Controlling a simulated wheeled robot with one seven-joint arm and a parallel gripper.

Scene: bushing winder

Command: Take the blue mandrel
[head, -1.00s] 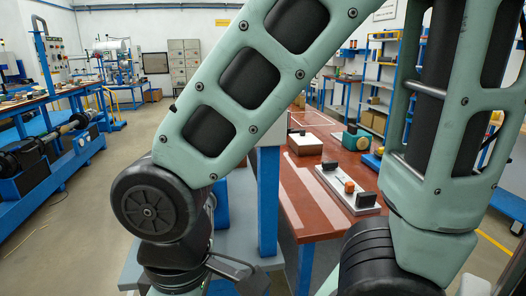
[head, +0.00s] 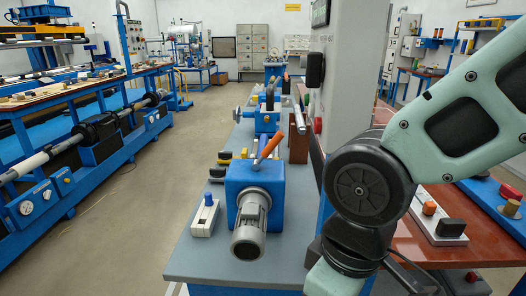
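I cannot single out the blue mandrel with certainty. A blue bench machine (head: 254,186) with a grey motor (head: 249,226) and a slanted orange handle (head: 270,145) stands in the middle of the head view. Behind it is a smaller blue unit (head: 266,118), in line along the bench. A short blue cylinder (head: 209,199) stands on a white block (head: 205,217) left of the machine. My arm fills the right side of the view. My gripper is out of view, so its state and hold are hidden.
The machines stand on a grey bench (head: 190,266), beside a tall grey panel (head: 345,60). A red-brown table (head: 410,243) is at the right, partly behind my arm. A long blue machine (head: 95,170) lines the left. The floor aisle (head: 165,165) between is clear.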

